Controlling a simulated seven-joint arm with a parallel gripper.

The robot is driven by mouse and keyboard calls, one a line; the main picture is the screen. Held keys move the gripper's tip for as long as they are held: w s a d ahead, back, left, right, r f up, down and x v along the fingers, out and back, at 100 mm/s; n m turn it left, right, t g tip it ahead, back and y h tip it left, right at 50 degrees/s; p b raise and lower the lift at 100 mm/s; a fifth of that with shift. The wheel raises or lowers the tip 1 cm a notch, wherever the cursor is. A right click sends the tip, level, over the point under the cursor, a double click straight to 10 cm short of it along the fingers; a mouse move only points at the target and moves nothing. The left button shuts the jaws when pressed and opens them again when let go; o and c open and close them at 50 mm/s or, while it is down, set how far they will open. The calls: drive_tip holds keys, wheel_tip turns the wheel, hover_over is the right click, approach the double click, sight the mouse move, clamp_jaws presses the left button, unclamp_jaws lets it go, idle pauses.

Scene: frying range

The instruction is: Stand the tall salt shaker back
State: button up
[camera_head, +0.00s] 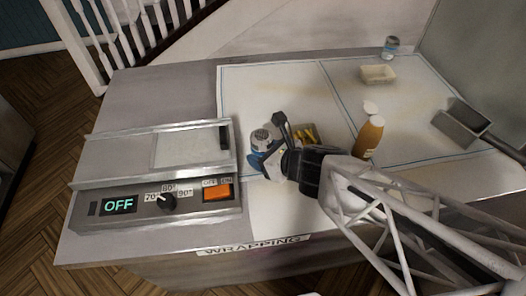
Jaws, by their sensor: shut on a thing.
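A shaker with a silver perforated top and blue on its body (261,140) is at the middle of the counter, just right of the control unit. I take it to be the tall salt shaker. It looks about upright; its lower part is partly hidden by my gripper, so I cannot tell whether its base touches the counter. My gripper (272,153) reaches in from the right and is shut on this shaker. One dark finger shows beside its top; the other is largely hidden.
A small tray with yellow food (306,134) sits just behind my gripper. An orange bottle (369,138) stands to the right. A cream dish (378,74), another small shaker (390,47) and a metal box (461,123) lie farther back. The control unit (155,205) is left.

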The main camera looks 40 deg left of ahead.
drive_tip(key=o, duration=1.1)
drive_tip(key=shift+d, duration=0.1)
drive_tip(key=shift+v, duration=3.8)
drive_tip(key=shift+r, duration=0.15)
